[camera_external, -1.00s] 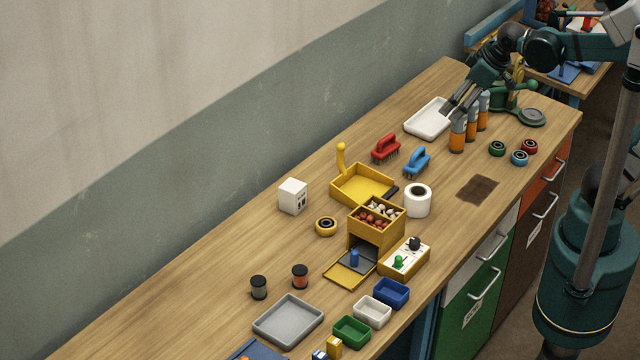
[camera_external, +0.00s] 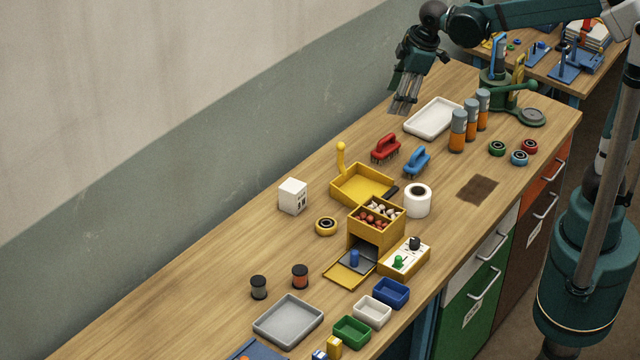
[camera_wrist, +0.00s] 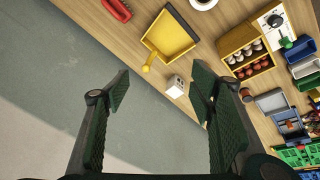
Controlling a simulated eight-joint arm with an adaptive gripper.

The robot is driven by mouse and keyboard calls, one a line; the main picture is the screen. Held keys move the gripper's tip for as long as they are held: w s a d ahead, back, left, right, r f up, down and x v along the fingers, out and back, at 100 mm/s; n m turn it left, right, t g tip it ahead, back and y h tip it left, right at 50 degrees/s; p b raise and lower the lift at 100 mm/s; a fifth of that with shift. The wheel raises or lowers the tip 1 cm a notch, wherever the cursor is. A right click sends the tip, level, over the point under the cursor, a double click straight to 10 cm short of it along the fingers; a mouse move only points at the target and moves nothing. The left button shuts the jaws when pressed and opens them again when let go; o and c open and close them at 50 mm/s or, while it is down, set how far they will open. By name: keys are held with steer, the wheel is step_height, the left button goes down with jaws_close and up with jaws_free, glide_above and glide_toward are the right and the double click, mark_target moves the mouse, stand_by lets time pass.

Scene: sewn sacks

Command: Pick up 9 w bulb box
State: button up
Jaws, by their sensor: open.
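The 9 w bulb box is likely the small white box (camera_external: 292,196) with dark print, standing upright on the wooden bench near the wall side. It also shows in the wrist view (camera_wrist: 175,87), between the two fingers but farther off. My gripper (camera_external: 402,108) is above the far part of the bench, near the wall, well away from the box. In the wrist view my gripper (camera_wrist: 160,90) has its fingers wide apart with nothing between them. The print is too small to read.
A white tray (camera_external: 433,118) lies beside my gripper. The wall (camera_external: 150,170) runs along the bench. Bench left of the box is clear.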

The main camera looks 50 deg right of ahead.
steer(key=w+a+f+n+g, duration=0.1)
steer(key=w+a+f+n, duration=0.25)
steer(key=w+a, duration=0.2)
steer(key=w+a+f+n+g, duration=0.1)
steer(key=w+a+f+n, duration=0.1)
steer(key=w+a+f, duration=0.4)
steer(key=n+g+p, duration=0.1)
steer(key=n+g, duration=0.1)
steer(key=n, duration=0.2)
glide_above(292, 185)
steer(key=shift+h, duration=0.3)
step_height(292, 185, down, 12)
steer(key=shift+s+r, duration=0.15)
steer(key=shift+a+f+n, duration=0.25)
steer(key=shift+f+n, duration=0.1)
steer(key=shift+f, duration=0.15)
steer(key=shift+f+p, duration=0.3)
steer(key=shift+f, duration=0.95)
steer(key=shift+f, duration=0.1)
steer(key=shift+d+f, duration=0.15)
steer(key=shift+f, duration=1.1)
steer(key=shift+d+f, duration=0.1)
steer(key=shift+f, duration=1.15)
